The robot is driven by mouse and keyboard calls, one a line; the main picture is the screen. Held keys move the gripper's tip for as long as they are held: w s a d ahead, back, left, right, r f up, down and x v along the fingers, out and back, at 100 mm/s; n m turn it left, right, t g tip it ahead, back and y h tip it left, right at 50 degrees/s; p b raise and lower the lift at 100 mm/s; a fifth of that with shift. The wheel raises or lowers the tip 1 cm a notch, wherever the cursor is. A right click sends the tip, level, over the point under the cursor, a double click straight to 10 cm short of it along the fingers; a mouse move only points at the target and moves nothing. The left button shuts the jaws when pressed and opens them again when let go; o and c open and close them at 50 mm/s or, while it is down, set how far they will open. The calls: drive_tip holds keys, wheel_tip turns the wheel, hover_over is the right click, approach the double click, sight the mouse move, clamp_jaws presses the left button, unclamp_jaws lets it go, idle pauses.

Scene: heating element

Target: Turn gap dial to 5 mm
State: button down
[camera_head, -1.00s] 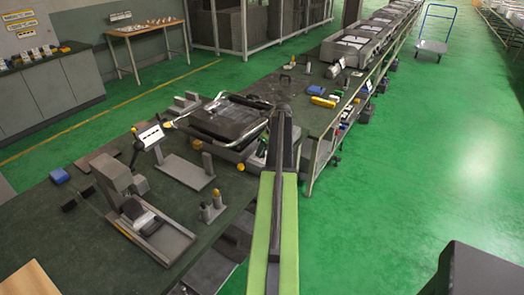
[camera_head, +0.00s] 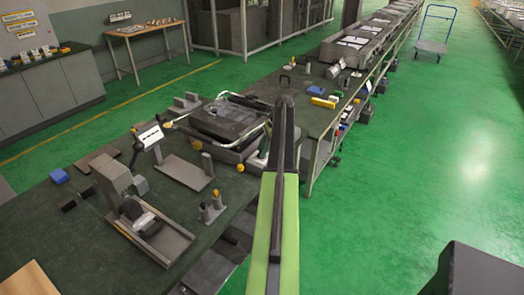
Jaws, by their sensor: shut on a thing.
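A tilted white plate with dark marks (camera_head: 149,136) stands on a grey bench fixture at the left; it may be the gap dial, but its marks are too small to read. A yellow knob (camera_head: 168,124) is at its upper right. My arm (camera_head: 278,215) reaches up the middle of the view, with its dark far end over the bench edge. I cannot make out my gripper or its fingers; they seem hidden behind the arm. I cannot tell what it touches.
A grey clamp-like device (camera_head: 140,215) sits at the front left of the bench. Beside it are a flat grey plate (camera_head: 187,173), upright pins (camera_head: 212,207) and a tray-like framed device (camera_head: 225,120).

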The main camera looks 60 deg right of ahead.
drive_tip(key=shift+n, duration=0.4)
drive_tip(key=c, duration=0.9)
unclamp_jaws()
drive_tip(key=p+v, duration=1.6)
drive_tip(key=v, duration=0.1)
drive_tip(key=shift+w+d+r, duration=0.1)
drive_tip(key=shift+d+r, duration=0.1)
drive_tip(key=shift+r, duration=0.05)
drive_tip(key=shift+f, duration=0.1)
